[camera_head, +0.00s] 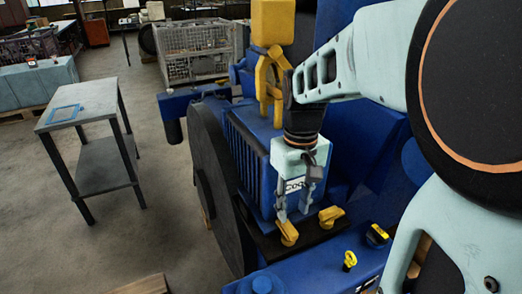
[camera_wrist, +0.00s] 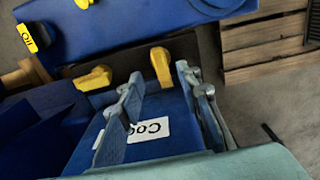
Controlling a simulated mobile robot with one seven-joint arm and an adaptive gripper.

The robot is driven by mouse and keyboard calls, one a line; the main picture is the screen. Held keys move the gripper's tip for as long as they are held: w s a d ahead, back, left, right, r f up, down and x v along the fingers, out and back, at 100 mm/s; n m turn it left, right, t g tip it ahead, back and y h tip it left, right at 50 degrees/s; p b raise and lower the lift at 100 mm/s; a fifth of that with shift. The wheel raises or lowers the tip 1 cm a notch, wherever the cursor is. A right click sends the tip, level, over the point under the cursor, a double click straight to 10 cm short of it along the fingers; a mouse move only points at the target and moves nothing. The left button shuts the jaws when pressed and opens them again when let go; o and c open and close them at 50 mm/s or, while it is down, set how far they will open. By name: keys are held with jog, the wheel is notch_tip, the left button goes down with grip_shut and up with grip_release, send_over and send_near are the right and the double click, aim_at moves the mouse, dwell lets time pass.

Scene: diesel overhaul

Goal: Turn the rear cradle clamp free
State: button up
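Two yellow clamp handles sit on a dark bar at the foot of a blue finned block (camera_head: 250,165): a left one (camera_head: 288,233) and a right one (camera_head: 330,217). The frames do not label which is the rear. In the wrist view the first (camera_wrist: 160,67) lies just beyond and between my fingertips, the other (camera_wrist: 93,79) off to their left. My gripper (camera_head: 295,214) points down just above the left handle, fingers apart and empty; its fingers also show in the wrist view (camera_wrist: 160,82). I cannot tell whether a fingertip touches the handle.
A white lettered label (camera_wrist: 150,130) is on the blue block close behind my fingers. A yellow-marked cap (camera_head: 376,235) and small yellow handle (camera_head: 349,261) stand right of the clamps. A large dark wheel (camera_head: 210,180) is left. A grey table (camera_head: 85,105) stands apart on open floor.

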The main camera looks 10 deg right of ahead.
aim_at(291, 228)
notch_tip(291, 228, down, 6)
jog(key=shift+f, duration=0.2)
grip_shut()
